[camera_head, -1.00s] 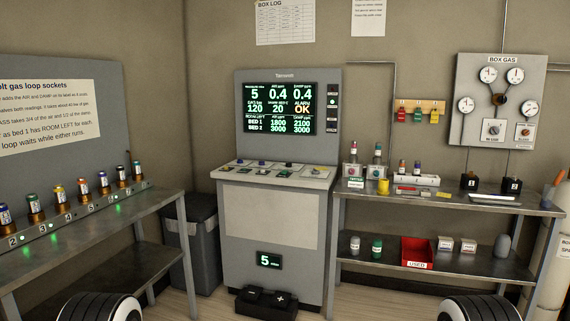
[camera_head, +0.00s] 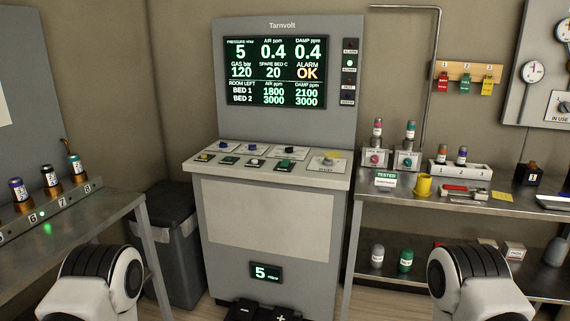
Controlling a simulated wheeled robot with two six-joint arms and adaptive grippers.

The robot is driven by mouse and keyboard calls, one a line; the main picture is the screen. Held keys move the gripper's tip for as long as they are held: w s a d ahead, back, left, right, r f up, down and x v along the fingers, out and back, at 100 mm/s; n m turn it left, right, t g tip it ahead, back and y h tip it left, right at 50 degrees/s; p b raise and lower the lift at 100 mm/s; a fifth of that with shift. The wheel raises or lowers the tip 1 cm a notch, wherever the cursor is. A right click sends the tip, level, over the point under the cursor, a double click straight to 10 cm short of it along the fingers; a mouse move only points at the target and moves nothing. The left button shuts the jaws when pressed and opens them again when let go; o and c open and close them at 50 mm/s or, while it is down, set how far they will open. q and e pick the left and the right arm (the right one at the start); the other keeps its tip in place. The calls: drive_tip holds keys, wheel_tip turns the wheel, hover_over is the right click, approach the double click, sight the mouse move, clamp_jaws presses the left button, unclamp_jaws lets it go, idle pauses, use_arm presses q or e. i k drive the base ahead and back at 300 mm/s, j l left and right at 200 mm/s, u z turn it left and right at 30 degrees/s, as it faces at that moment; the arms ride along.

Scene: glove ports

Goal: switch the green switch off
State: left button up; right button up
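The console (camera_head: 275,205) stands ahead with a sloped panel of small switches and knobs below its screen. A green switch (camera_head: 286,164) sits in the front row, right of the panel's middle. Another small green part (camera_head: 229,160) shows farther left in that row. The switch positions are too small to read. The screen (camera_head: 275,72) shows pressure 5 and alarm OK. White and black links of my two arms show at the lower left and lower right. Neither gripper is in view.
A shelf bench (camera_head: 460,205) with sockets, a yellow cup (camera_head: 423,186) and bottles stands right of the console. A socket bench (camera_head: 50,220) is at left, with a dark bin (camera_head: 170,240) between it and the console. A foot pedal (camera_head: 262,311) lies at the console's base.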

sight(284, 163)
drive_tip(key=i+l+u, duration=0.15)
drive_tip(key=u, duration=0.3)
drive_tip(key=i+l+u, duration=0.2)
drive_tip(key=u, duration=0.25)
drive_tip(key=i+l, duration=0.2)
drive_tip(key=l, duration=0.15)
drive_tip(key=i+l+u, duration=0.1)
drive_tip(key=l, duration=0.25)
drive_tip(key=i+l, duration=0.3)
drive_tip(key=i+l+u, duration=0.1)
drive_tip(key=l, duration=0.3)
drive_tip(key=i+l+u, duration=0.1)
drive_tip(key=i+l, duration=0.15)
drive_tip(key=l, duration=0.15)
drive_tip(key=i+l, duration=0.2)
drive_tip(key=l, duration=0.2)
